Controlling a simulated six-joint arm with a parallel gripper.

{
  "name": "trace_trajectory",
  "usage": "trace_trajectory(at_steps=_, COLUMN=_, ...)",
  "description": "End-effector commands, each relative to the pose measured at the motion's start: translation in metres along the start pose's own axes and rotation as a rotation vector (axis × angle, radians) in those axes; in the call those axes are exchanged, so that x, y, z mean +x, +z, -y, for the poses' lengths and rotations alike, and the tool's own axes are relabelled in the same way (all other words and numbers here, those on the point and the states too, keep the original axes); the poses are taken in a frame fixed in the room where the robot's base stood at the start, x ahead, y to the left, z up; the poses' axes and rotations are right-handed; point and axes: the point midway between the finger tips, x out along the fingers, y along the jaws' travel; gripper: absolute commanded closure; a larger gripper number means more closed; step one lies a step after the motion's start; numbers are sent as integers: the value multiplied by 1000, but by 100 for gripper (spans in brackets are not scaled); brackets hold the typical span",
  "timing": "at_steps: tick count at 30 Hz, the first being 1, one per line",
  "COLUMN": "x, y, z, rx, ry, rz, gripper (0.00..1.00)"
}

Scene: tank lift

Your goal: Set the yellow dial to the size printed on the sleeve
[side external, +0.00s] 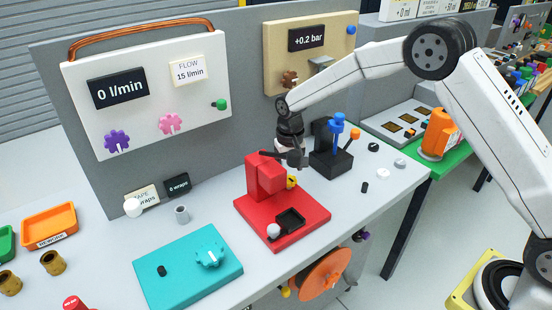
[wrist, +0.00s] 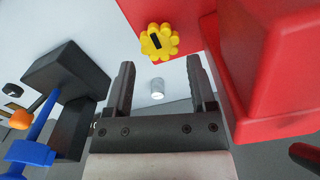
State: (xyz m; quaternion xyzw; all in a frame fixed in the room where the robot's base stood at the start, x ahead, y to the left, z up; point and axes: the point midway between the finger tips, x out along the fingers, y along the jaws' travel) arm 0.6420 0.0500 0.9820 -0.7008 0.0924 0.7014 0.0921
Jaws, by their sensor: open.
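The yellow dial (side external: 292,182) sits on the side of the red machine (side external: 264,174), mostly behind its block in the side view. In the wrist view the dial (wrist: 172,45) is a lobed knob with a dark slot mark, just beyond my fingertips. My gripper (side external: 293,158) is above and beside the dial, open and empty; its two fingers (wrist: 158,78) point towards the dial without touching it. A small grey hollow cylinder (side external: 182,214), perhaps the sleeve, stands on the bench. I cannot read any size on it.
A black block with blue and orange levers (side external: 332,150) stands close to my gripper. The red machine's block (wrist: 270,70) is close on the right in the wrist view. A teal box with a knob (side external: 190,272) lies in front. Small loose parts (side external: 383,174) lie on the right.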

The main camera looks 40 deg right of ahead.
Motion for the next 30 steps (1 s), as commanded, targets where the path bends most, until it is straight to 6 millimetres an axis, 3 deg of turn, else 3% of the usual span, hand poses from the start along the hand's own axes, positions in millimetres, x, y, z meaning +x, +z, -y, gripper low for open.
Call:
trace_trajectory(at_steps=9, x=31, y=0, z=0, rx=0, ry=0, rz=0, gripper=29)
trace_trajectory(at_steps=20, x=34, y=0, z=0, rx=0, ry=0, rz=-2, gripper=29)
trace_trajectory(at_steps=24, x=34, y=0, z=0, rx=0, ry=0, rz=-1, gripper=73)
trace_trajectory(at_steps=27, x=34, y=0, z=0, rx=0, ry=0, rz=-1, gripper=100)
trace_trajectory(at_steps=30, x=34, y=0, z=0, rx=-1, ry=0, rz=-1, gripper=100)
